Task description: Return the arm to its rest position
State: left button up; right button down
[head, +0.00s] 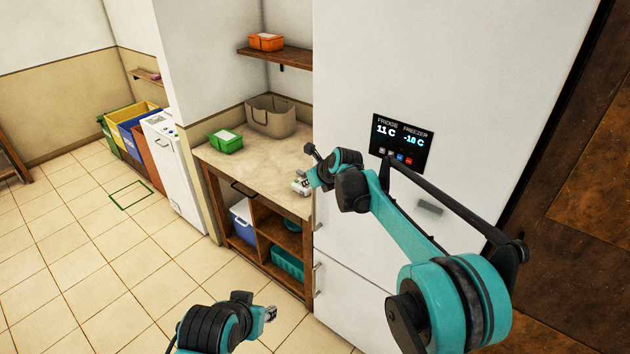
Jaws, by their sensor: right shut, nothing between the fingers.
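My right arm reaches in from the right, in front of the white fridge (450,60). Its gripper (300,187) is shut and empty, in front of the right end of the counter (250,172). My left arm shows low in the picture, folded over the floor. Its gripper (270,314) is small and partly hidden, and I cannot tell whether it is open or shut.
The counter bears a green box (226,142) and a beige basket (271,117). An orange box (266,42) is on the wall shelf (285,56). Bins and a white appliance (170,160) stand at left. The tiled floor (80,260) is clear.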

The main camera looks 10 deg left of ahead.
jog(key=s+d+n+h+b, duration=0.3)
jog(key=s+d+n+b, duration=0.3)
jog(key=s+d+n, duration=1.1)
jog(key=s+d+f+n+h+b, duration=0.1)
jog(key=s+d+f+n, duration=0.4)
jog(key=s, duration=0.6)
jog(key=s+d+f+n+h+b, duration=0.1)
jog(key=s+d+f+n+b, duration=0.2)
jog(key=s, duration=0.9)
jog(key=d+f+n, duration=0.3)
jog(key=d+f, duration=0.2)
jog(key=d, duration=0.1)
jog(key=shift+s+d+f+h+b, duration=0.25)
jog(key=shift+d+f+h+b, duration=0.05)
jog(key=shift+f+h+b, duration=0.1)
